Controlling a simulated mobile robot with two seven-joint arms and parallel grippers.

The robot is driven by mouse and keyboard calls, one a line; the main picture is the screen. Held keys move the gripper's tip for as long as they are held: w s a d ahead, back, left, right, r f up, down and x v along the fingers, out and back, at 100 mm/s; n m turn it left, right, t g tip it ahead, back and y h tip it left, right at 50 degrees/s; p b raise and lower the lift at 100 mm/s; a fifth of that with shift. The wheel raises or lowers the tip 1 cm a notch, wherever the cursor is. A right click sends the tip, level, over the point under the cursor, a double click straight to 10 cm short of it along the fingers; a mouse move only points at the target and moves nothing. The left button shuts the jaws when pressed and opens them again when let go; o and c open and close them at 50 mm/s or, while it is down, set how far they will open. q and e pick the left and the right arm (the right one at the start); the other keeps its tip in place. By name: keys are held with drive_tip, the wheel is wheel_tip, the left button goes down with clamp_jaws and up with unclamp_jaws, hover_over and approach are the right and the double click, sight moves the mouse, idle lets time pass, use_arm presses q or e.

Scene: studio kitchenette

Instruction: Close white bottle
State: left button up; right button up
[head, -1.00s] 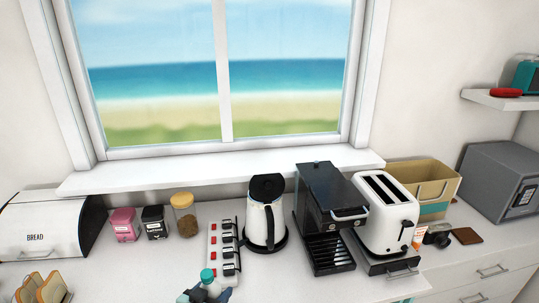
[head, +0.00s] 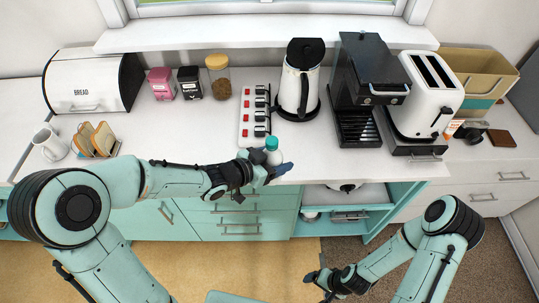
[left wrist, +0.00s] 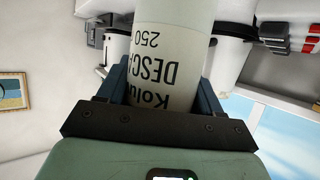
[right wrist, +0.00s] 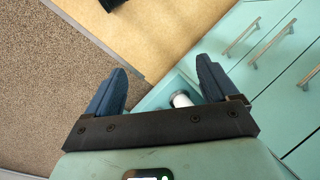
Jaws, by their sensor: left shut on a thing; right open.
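The white bottle (head: 272,157) has a teal cap (head: 271,143) at its top, near the counter's front edge. I cannot tell how tightly the cap sits. My left gripper (head: 266,170) is shut on the bottle's body, which looks upright. In the left wrist view the bottle (left wrist: 172,45) is pale with dark print, held between the blue fingers; its cap is not seen there. My right gripper (head: 319,283) is open and empty, low in front of the cabinets and away from the bottle. Its spread fingers show in the right wrist view (right wrist: 162,82).
A power strip (head: 248,118) lies behind the bottle, with a kettle (head: 291,90) to its right. A coffee machine (head: 358,125) and toaster (head: 425,100) stand further right. Toast in a rack (head: 95,140) is at left. A teal cabinet compartment (head: 375,195) below is open.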

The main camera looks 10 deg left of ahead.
use_arm(q)
clamp_jaws()
use_arm(e)
drive_tip(key=shift+o, duration=1.2)
drive_tip(key=d+r, duration=0.2)
drive_tip(key=d, duration=0.4)
drive_tip(key=d+r, duration=0.2)
drive_tip(key=d, duration=0.5)
drive_tip(key=shift+w+d+r, duration=0.15)
drive_tip(key=shift+d+r, duration=0.15)
drive_tip(key=shift+r, duration=0.05)
